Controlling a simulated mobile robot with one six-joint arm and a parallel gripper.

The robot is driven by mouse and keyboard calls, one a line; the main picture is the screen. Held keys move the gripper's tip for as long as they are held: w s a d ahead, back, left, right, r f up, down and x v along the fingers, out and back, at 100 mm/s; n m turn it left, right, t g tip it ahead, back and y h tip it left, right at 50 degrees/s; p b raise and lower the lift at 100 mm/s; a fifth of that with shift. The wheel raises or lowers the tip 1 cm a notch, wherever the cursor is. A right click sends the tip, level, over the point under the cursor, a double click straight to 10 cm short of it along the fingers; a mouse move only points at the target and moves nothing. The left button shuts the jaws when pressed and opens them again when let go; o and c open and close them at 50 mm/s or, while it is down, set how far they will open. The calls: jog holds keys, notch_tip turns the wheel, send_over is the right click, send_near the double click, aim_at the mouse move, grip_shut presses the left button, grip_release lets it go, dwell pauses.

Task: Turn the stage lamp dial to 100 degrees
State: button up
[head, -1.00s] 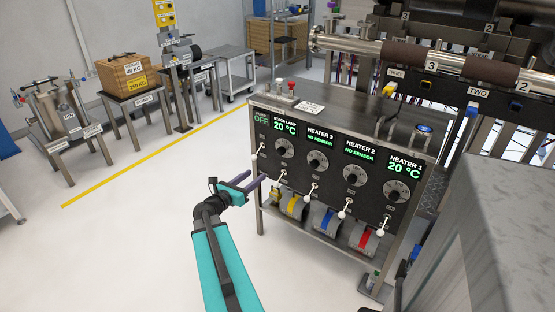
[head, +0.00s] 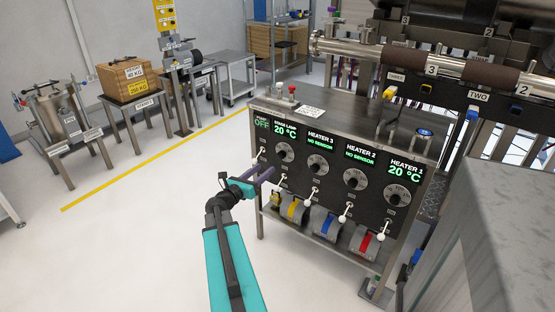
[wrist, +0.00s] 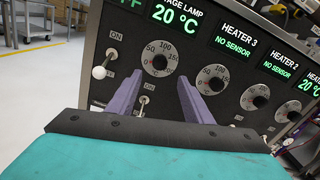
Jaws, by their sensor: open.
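The stage lamp dial (head: 284,152) is a round silver knob with a dark centre, below the green "STAGE LAMP 20 °C" readout (head: 285,130) on the black panel. In the wrist view the dial (wrist: 160,62) shows just beyond my gripper, its scale marked from 0 up past 100. My gripper (head: 272,172) is teal with two purple fingers, open and empty. In the wrist view its fingertips (wrist: 157,84) point at the panel just below the dial, one on each side. I cannot tell whether they touch the panel.
The heater 3 dial (head: 314,166) sits right of the lamp dial. White-tipped switches line the panel, including one (wrist: 99,72) left of the dial. Coloured rolls, including a blue one (head: 325,224), sit on the shelf below. Open floor lies at left.

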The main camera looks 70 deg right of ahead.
aim_at(280, 156)
jog(key=x, duration=1)
jog(key=shift+d, duration=0.25)
jog(key=shift+c, duration=0.4)
jog(key=c, duration=1)
